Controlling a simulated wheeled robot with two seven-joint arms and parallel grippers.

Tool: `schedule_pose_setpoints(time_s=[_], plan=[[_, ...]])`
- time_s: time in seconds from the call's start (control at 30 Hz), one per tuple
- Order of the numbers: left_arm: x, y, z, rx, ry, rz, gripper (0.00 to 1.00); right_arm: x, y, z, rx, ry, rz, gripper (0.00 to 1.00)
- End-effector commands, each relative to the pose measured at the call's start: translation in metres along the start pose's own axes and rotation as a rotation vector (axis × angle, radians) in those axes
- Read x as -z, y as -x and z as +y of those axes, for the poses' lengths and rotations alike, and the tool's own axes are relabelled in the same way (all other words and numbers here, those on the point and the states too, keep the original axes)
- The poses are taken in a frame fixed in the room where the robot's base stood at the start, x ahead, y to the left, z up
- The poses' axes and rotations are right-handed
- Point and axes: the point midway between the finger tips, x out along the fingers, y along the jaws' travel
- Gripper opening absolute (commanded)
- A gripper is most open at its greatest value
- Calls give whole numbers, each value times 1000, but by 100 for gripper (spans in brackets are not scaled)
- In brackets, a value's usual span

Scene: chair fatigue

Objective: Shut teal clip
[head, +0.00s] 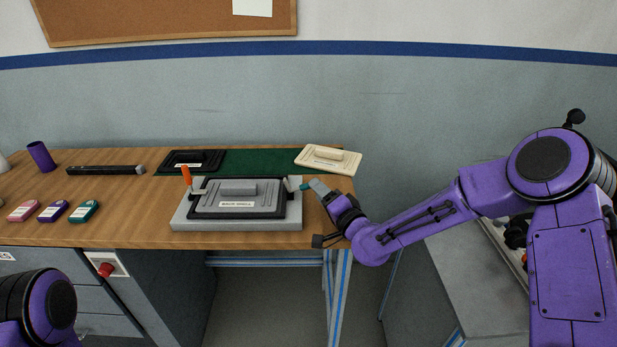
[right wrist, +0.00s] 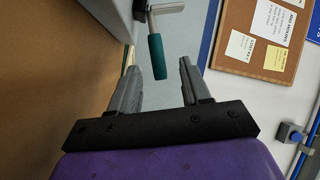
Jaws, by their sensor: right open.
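The teal clip's handle (head: 304,187) is at the right end of the grey fixture (head: 180,220); its metal lever stands tilted beside the dark back shell (head: 237,203). In the right wrist view the teal handle (right wrist: 157,57) hangs from a metal lever, its end between my open fingertips (right wrist: 158,76), with a gap on each side. In the head view my right gripper (head: 313,186) reaches the handle from the right; its fingers are partly hard to make out. An orange clip handle (head: 187,175) stands upright at the fixture's left end. My left gripper is out of view.
A black tray (head: 181,160), a green mat (head: 250,161) and a cream shell (head: 328,157) lie behind the fixture. A black bar (head: 105,170), a purple cup (head: 41,157) and small coloured timers (head: 84,211) are at left. A red button (head: 106,269) is below the table edge.

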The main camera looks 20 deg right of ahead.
Motion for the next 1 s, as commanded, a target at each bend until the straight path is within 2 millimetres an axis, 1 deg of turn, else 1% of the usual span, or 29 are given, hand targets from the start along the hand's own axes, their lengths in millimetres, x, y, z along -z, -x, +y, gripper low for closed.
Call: schedule_pose_setpoints(time_s=[0.03,0.1,0.2,0.3,0.4,0.6,0.63,0.67,0.7,0.77,0.8,1.0], plan=[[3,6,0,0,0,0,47,0,-12,-2,0,1,-1,47],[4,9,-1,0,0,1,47,0,-27,-2,0,3,-1,47],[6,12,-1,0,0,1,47,1,-45,-2,0,1,0,47],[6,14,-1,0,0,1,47,1,-56,0,-1,1,1,47],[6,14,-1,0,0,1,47,1,-60,0,-1,0,2,47],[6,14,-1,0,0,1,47,2,-61,1,-1,-1,3,47],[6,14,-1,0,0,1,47,2,-61,1,-1,-1,3,44],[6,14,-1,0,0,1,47,2,-60,1,-1,-1,3,34],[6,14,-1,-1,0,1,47,2,-60,1,-1,-1,3,21],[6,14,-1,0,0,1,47,2,-60,1,-1,-1,3,2],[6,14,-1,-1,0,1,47,2,-60,1,-2,-1,3,0],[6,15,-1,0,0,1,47,2,-60,0,-4,4,3,0]])
